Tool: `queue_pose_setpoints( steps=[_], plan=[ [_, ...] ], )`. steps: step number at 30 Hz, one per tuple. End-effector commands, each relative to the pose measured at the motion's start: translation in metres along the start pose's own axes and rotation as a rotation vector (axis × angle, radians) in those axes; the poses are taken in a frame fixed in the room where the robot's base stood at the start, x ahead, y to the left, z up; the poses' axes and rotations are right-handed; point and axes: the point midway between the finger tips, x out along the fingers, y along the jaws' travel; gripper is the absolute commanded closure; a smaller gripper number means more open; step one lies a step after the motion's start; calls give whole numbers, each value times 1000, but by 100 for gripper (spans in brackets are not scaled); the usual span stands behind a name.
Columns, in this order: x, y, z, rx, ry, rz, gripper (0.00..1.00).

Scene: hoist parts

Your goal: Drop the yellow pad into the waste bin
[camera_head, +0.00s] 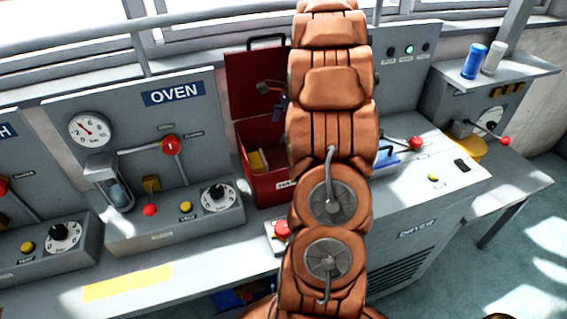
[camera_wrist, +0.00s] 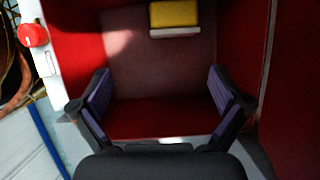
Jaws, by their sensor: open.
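The yellow pad (camera_head: 257,161) lies inside an open red box (camera_head: 265,189) on the bench. The wrist view shows the yellow pad (camera_wrist: 174,13) at the top, with a pale edge along its near side. My gripper (camera_wrist: 160,84) is open and empty, its two purple-padded fingers apart over the red box's interior (camera_wrist: 160,118). The pad lies beyond the fingertips, between their lines, and is not touched. In the head view my gripper (camera_head: 279,106) is partly hidden by my arm at the box. I cannot make out a waste bin in either view.
The oven panel (camera_head: 150,140) with levers and knobs stands left of the box. A red button (camera_head: 281,229) is in front of the box; my arm hides much of the centre. The dryer bench (camera_head: 440,200) and blue and white cylinders (camera_head: 474,61) are to the right.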

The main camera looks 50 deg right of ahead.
Motion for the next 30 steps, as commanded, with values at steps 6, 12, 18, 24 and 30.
queue_pose_setpoints(
  steps=[6,12,18,24,30],
  plan=[
    [-41,-1,0,-2,2,-7,0],
    [-72,-1,0,-2,2,-6,0],
    [-92,0,1,-1,1,-5,0],
    [-101,1,1,0,0,-4,0],
    [-102,1,1,-1,1,-3,0]
  ],
)
